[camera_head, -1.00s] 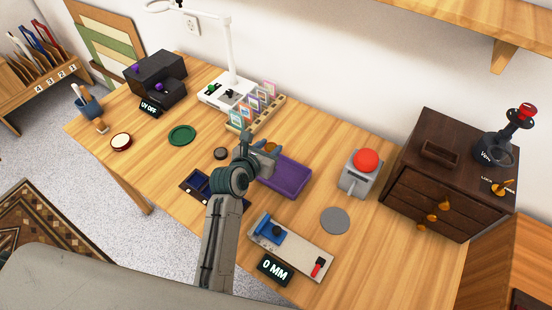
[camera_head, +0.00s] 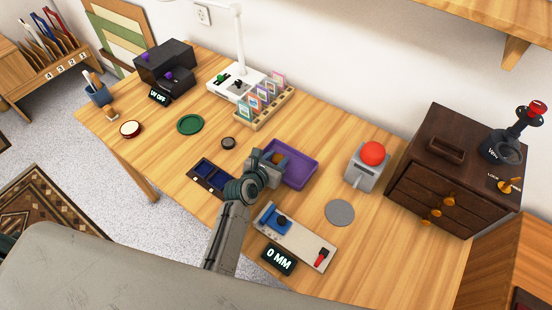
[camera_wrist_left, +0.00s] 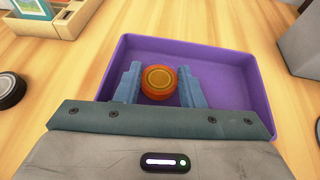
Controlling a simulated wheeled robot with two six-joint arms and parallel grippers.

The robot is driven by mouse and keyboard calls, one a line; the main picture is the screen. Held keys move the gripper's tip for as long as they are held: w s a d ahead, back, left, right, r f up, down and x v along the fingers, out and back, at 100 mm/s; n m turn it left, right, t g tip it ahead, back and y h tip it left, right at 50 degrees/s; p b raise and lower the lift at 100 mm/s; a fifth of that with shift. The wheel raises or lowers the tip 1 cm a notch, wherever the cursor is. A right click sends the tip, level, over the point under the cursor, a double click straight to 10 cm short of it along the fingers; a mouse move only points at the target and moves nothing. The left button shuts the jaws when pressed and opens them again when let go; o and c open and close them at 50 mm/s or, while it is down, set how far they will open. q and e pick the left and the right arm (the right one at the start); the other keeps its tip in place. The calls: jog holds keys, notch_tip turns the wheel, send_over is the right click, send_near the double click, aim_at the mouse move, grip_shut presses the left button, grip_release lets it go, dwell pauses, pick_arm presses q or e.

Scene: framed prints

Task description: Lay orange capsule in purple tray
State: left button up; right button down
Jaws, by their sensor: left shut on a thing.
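The purple tray (camera_head: 306,170) lies on the wooden table, and it also shows in the left wrist view (camera_wrist_left: 232,65). My left gripper (camera_head: 276,160) is over the tray's left part in the head view. In the left wrist view my left gripper (camera_wrist_left: 160,86) has its blue-grey fingers on either side of the round orange capsule (camera_wrist_left: 159,78), shut on it. The capsule appears inside the tray's outline; whether it touches the tray floor I cannot tell. In the head view the gripper partly covers the capsule (camera_head: 279,157). My right gripper is not seen.
A dark blue compartment tray (camera_head: 206,174) lies left of my gripper. A device with a blue clamp (camera_head: 300,237) is in front. A red-button box (camera_head: 367,165) stands right of the tray. A rack of small cards (camera_head: 262,105) stands behind. A grey disc (camera_head: 340,213) lies flat.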

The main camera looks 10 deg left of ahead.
pick_arm(q)
jog(key=o, duration=1)
jog(key=shift+f, duration=0.15)
jog(key=v, duration=1.2)
jog(key=shift+s+b, duration=0.1)
jog(key=shift+b, duration=0.3)
